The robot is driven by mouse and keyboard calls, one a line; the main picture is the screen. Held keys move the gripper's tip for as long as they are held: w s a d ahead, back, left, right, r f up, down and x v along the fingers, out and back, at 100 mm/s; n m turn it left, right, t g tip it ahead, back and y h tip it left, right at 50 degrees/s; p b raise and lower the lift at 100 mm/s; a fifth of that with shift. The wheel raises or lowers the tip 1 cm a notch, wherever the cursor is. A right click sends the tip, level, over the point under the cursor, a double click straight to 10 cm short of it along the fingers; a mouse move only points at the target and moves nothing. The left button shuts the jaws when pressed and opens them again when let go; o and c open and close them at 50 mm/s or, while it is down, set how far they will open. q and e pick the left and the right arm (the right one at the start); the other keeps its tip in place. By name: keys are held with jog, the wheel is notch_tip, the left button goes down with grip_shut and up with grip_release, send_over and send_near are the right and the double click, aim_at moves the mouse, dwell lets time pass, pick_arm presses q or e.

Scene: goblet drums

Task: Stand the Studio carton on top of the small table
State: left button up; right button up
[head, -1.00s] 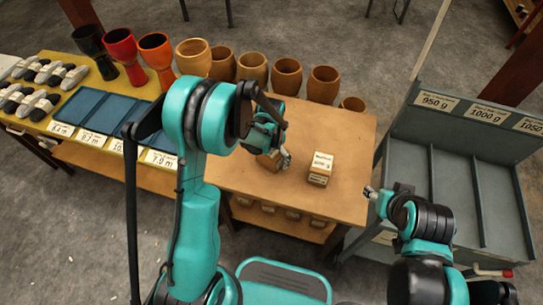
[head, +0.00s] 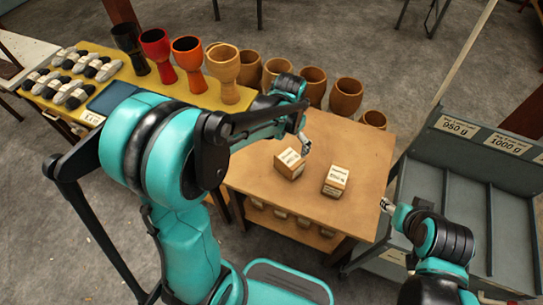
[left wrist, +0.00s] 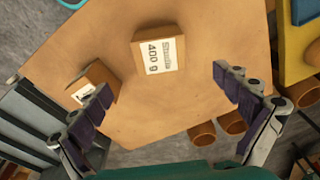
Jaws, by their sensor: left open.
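The carton marked Studio 400 g (left wrist: 158,50) sits on the brown wooden table (left wrist: 215,35), straight ahead of my left gripper (left wrist: 165,98) in the left wrist view. By its place, it is the left of two cartons (head: 289,164) on the small table (head: 365,145) in the head view. My left gripper (head: 306,145) is open and empty, close behind that carton and apart from it. My right gripper (head: 386,205) is at the table's right edge; its finger gap is too small to judge.
A second carton (head: 336,180) stands just right of the first. Several goblet drums (head: 312,86) stand behind the table. A yellow table (head: 95,93) with drums adjoins at left, and a grey trolley (head: 462,175) stands at right.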

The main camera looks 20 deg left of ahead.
pick_arm(q)
jog(key=s+a+r+n+t, duration=0.1)
jog(key=s+r+n+t, duration=0.1)
jog(key=s, duration=0.5)
jog(key=s+a+r+n+t, duration=0.1)
jog(key=s+r+n+t, duration=0.1)
jog(key=s+r+t, duration=0.2)
jog(key=shift+s+a+r, duration=0.15)
jog(key=shift+s+r, duration=1.45)
jog(key=shift+s, duration=0.5)
